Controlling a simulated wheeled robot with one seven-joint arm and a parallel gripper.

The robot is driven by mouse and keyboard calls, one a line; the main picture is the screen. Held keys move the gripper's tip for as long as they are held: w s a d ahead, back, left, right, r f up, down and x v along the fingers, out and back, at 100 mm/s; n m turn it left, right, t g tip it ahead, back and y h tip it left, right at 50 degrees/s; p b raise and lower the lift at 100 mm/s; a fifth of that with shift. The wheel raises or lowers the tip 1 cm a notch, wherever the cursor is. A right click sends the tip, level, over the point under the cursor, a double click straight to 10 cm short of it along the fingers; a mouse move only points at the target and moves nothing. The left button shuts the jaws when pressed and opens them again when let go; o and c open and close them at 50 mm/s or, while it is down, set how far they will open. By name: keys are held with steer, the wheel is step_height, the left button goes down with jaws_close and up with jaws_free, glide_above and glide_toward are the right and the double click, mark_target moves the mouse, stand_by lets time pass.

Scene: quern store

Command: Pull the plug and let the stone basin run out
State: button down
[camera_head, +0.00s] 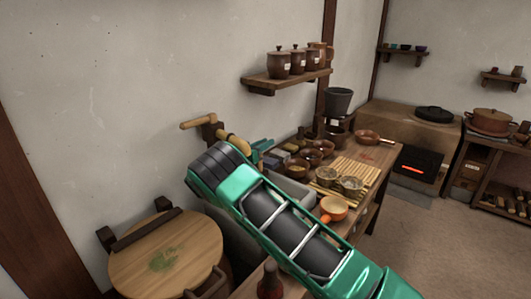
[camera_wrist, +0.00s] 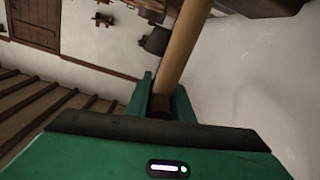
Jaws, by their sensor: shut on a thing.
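My gripper (camera_wrist: 162,100) is shut on a pale round wooden rod (camera_wrist: 185,45) in the wrist view. The rod stands between the green fingers and runs up out of the picture. In the head view my arm covers most of the gripper; green parts show beside the dark wrist. Light wooden bars (camera_head: 197,121) on a dark bracket are at the wall just behind the wrist. I cannot tell whether the held rod is one of these. A grey surface, perhaps the stone basin (camera_head: 237,238), shows partly behind my arm. Its inside, the plug and any water are hidden.
A round wooden lid (camera_head: 166,255) is at the lower left. A wooden table (camera_head: 374,155) with bowls and a slatted mat (camera_head: 357,171) stands right of my arm. A shelf (camera_head: 287,80) with lidded jars hangs above. Open floor (camera_head: 440,245) is at the right.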

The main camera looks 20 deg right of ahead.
steer(key=shift+w+a+r, duration=0.15)
steer(key=shift+a+r, duration=0.05)
steer(key=shift+r, duration=0.1)
steer(key=c, duration=1.7)
jaws_free()
steer(key=shift+o, duration=0.6)
steer(key=shift+d+f, duration=0.1)
